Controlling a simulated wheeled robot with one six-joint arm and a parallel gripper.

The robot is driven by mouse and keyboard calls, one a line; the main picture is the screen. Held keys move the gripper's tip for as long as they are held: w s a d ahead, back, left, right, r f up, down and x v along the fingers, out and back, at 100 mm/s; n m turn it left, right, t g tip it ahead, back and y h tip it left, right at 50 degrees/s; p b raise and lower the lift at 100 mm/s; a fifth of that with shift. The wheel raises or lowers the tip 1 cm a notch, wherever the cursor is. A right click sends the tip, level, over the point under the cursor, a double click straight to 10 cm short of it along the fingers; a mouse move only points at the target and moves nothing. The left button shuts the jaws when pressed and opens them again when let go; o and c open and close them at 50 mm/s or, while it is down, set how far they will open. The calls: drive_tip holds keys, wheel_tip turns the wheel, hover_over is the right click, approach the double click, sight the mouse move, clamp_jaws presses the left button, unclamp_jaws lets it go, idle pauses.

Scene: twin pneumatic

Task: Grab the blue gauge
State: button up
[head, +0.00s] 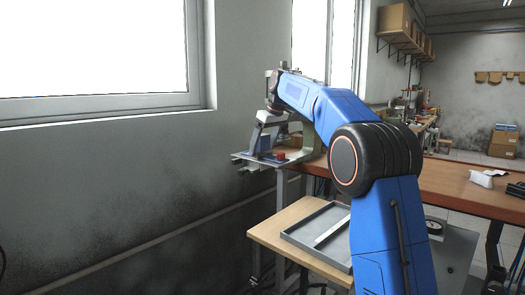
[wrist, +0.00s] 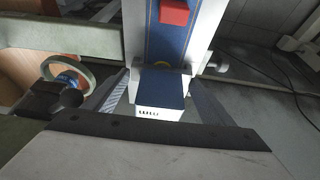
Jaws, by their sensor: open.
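The blue gauge (wrist: 163,88) shows in the wrist view as a blue block with a white front face bearing small dark marks. It sits at the near end of a blue strip with a white border. My gripper (wrist: 160,78) is open, with one finger on each side of the gauge. Gaps show between the fingers and the gauge, so I see no grip on it. In the head view my gripper (head: 264,138) points down over the small machine by the wall, and the gauge cannot be made out clearly there.
A red block (wrist: 174,12) sits on the blue strip beyond the gauge; it also shows in the head view (head: 281,155). A round ringed part (wrist: 68,75) is at left in the wrist view. A grey tray (head: 300,232) lies on a wooden table; a long workbench (head: 450,180) stands behind.

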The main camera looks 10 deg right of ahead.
drive_tip(key=shift+f, duration=0.3)
drive_tip(key=c, duration=1)
drive_tip(key=shift+r, duration=0.1)
drive_tip(key=shift+c, duration=0.2)
